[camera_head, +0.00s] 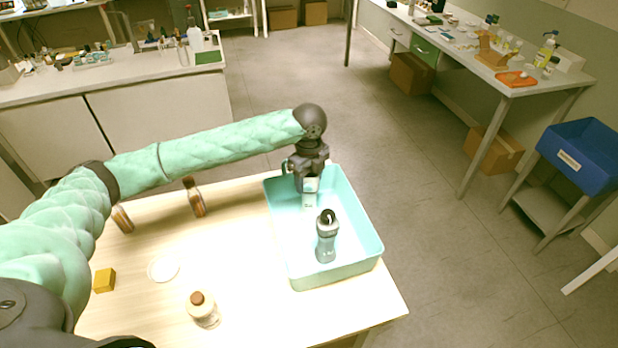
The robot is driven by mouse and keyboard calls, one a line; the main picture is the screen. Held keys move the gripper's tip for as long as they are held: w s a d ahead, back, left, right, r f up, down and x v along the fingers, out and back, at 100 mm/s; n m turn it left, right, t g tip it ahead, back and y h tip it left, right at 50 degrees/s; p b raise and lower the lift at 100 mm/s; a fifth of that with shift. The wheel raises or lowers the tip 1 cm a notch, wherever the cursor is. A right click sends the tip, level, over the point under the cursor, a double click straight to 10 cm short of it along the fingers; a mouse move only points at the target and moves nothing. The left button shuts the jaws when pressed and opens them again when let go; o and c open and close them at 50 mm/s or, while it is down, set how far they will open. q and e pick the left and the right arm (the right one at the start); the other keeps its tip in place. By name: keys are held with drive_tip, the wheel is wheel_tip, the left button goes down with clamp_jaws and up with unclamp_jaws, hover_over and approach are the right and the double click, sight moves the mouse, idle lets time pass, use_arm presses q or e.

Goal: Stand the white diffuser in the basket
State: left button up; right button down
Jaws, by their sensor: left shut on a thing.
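The basket (374,246) is a light teal, open-topped bin at the right side of the pale wooden table. My left gripper (308,178) points down over the basket's far part. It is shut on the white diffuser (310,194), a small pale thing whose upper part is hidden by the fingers. The diffuser looks upright and inside the basket's walls; I cannot tell whether it touches the floor. A grey-blue bottle with a dark top (326,240) stands in the basket's near part. My right gripper is not in view.
On the wooden table (245,250) stand a cream bottle with a brown cap (204,311), two brown bottles (194,197) at the far left, a yellow block (104,280) and a white disc (164,269). The table's middle is clear. A blue bin (582,152) stands far right.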

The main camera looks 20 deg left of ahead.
use_arm(q)
drive_tip(key=o, duration=1.4)
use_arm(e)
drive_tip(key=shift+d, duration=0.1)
use_arm(q)
drive_tip(key=shift+r, duration=0.2)
drive_tip(key=shift+r+b, duration=2.05)
drive_tip(key=shift+r, duration=3.9)
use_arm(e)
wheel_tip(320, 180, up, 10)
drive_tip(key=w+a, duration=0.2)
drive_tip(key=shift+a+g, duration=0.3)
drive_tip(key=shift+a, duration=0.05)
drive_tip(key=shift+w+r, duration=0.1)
